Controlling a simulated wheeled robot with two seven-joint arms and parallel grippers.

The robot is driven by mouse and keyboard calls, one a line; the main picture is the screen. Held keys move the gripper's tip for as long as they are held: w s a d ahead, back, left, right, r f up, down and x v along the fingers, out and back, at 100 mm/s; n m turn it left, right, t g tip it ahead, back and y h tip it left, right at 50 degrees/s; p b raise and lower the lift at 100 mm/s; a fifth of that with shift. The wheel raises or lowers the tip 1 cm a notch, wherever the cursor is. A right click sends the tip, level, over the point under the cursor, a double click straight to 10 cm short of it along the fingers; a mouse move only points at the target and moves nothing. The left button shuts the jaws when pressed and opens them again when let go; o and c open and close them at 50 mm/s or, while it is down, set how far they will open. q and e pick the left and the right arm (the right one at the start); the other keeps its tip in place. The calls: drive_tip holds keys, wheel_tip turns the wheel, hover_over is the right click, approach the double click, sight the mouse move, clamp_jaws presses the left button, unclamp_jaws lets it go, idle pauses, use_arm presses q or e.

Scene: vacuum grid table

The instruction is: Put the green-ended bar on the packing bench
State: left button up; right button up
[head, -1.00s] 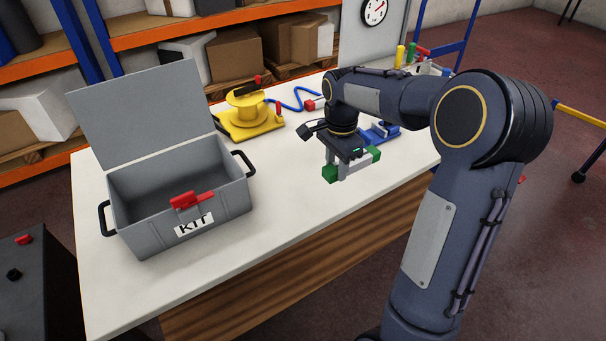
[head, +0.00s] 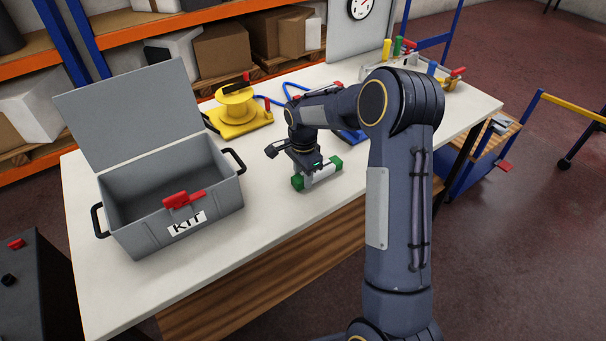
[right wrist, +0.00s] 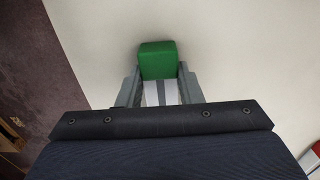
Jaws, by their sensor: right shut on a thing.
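The green-ended bar (head: 322,175) is a pale bar with a green block at each end. My right gripper (head: 311,174) is shut on its pale middle, low over the white bench top (head: 262,222), to the right of the grey kit box. I cannot tell whether the bar touches the top. In the right wrist view, one green end (right wrist: 158,60) shows beyond the fingers of my right gripper (right wrist: 160,92), over the white surface. The near part of the bar is hidden by the gripper body. My left gripper is not in view.
The open grey kit box (head: 170,213) with its raised lid stands on the left of the bench. A yellow spool stand (head: 238,112) with blue hose is behind. A blue fixture (head: 352,136) is partly hidden by my arm. The bench front is clear.

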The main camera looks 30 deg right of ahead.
drive_tip(key=shift+f, duration=0.2)
drive_tip(key=o, duration=1)
drive_tip(key=shift+o, duration=0.2)
drive_tip(key=shift+r, duration=0.2)
wheel_tip(320, 180, up, 12)
drive_tip(key=s+a+r+n+t+y, duration=0.1)
drive_tip(key=s+a+r+n, duration=0.15)
drive_tip(key=s, duration=0.45)
drive_tip(key=s+a+r+n+t+y, duration=0.1)
drive_tip(key=s+r+n+t, duration=0.1)
drive_tip(key=s+r+n, duration=0.35)
drive_tip(key=s+a+f+n+t+y, duration=0.1)
drive_tip(key=s+a+f+n, duration=0.2)
drive_tip(key=s, duration=0.5)
drive_tip(key=s+a+f+n+t, duration=0.1)
drive_tip(key=s+a+f+n, duration=0.2)
drive_tip(key=s, duration=0.5)
drive_tip(key=shift+s+a+n+t+y, duration=0.35)
drive_tip(key=shift+a+n, duration=0.35)
drive_tip(key=shift+a, duration=0.35)
